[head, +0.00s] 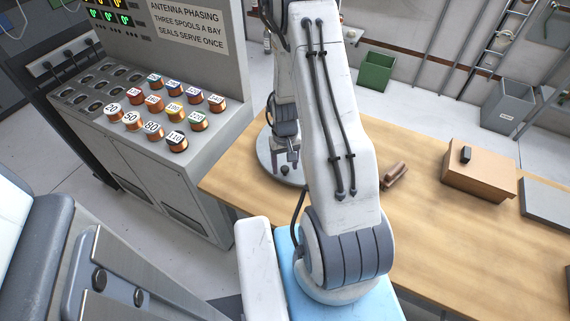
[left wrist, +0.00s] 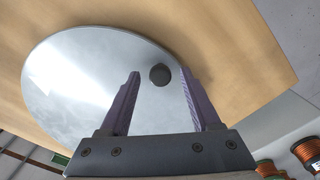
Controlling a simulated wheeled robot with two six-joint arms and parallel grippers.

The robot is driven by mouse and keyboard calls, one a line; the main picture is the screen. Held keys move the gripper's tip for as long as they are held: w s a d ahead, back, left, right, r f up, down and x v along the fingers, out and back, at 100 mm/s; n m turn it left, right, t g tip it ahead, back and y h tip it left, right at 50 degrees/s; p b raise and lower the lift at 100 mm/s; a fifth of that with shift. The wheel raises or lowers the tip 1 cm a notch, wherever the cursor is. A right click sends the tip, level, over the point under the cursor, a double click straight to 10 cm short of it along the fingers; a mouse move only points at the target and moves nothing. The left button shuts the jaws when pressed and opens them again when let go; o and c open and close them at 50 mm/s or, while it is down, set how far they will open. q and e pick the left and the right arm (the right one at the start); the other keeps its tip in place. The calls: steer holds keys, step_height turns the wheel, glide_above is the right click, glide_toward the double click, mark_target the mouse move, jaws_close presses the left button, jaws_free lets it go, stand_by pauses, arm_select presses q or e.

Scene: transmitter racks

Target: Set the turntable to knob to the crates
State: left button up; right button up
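The turntable is a round grey metal disc (head: 266,157) lying on the wooden table. In the left wrist view the disc (left wrist: 75,85) fills much of the picture. A small dark knob (left wrist: 159,75) stands near its edge and also shows in the head view (head: 285,170). My left gripper (head: 291,157) is over the disc near the knob. In the left wrist view its fingers (left wrist: 161,76) are apart, with the knob showing between the tips and nothing gripped. My left arm hides much of the disc in the head view. My right gripper is not in view.
A green crate (head: 376,72) and a grey crate (head: 508,105) stand on the floor beyond the table (head: 430,235). A brown box (head: 480,170) and a small brown piece (head: 395,175) are on the table's right. A cabinet (head: 180,185) with numbered copper spools stands left.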

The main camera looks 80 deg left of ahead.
arm_select(q)
step_height(320, 180, up, 10)
steer(key=b, duration=0.1)
steer(key=shift+r, duration=0.25)
stand_by(0.4)
